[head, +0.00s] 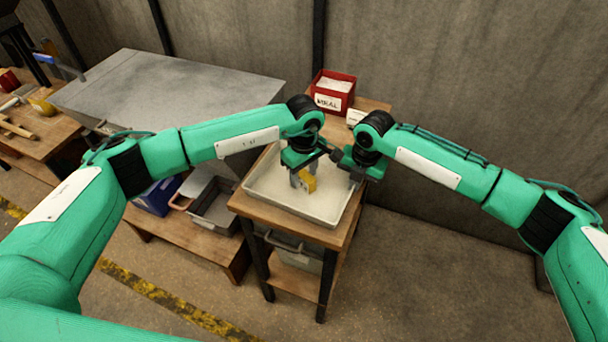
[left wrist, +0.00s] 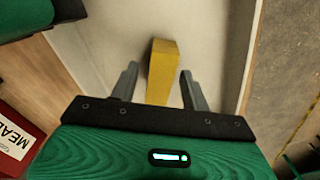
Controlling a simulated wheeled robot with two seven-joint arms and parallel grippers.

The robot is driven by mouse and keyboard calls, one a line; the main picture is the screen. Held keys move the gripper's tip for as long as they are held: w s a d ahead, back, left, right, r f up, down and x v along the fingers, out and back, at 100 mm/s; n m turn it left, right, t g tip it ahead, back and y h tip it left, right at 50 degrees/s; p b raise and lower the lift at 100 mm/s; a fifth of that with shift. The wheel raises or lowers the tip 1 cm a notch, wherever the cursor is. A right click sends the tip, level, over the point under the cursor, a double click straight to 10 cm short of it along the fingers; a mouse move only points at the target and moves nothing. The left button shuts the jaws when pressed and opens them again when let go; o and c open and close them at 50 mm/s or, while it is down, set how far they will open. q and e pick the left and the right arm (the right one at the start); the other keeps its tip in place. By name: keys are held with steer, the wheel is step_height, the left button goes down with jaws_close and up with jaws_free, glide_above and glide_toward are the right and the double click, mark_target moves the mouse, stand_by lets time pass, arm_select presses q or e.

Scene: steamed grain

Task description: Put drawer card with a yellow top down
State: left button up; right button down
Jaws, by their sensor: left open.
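The yellow-topped piece (head: 307,183) is in the pale, shallow tray (head: 262,188) on the small wooden table. My left gripper (head: 301,181) is over the tray at the piece, with its fingers pointing down. In the left wrist view, the yellow piece (left wrist: 163,66) lies between and beyond the two spread fingers of my left gripper (left wrist: 160,80). A gap shows on the right side, and the left finger is close to it. Whether anything touches it is unclear. My right gripper (head: 352,182) is over the right side of the tray; its fingers are mostly hidden.
A red labelled box (head: 333,92) with pale contents stands behind the tray. A large grey chest (head: 165,90) is at the left. A grey bin (head: 215,207) and a blue box (head: 157,196) sit on a low bench. The two grippers are close together, with little room between them.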

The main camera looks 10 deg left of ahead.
mark_target(304, 174)
arm_select(q)
step_height(304, 174, up, 11)
steer(key=shift+r, duration=0.15)
stand_by(0.7)
arm_select(e)
steer(key=c, duration=1.6)
jaws_free()
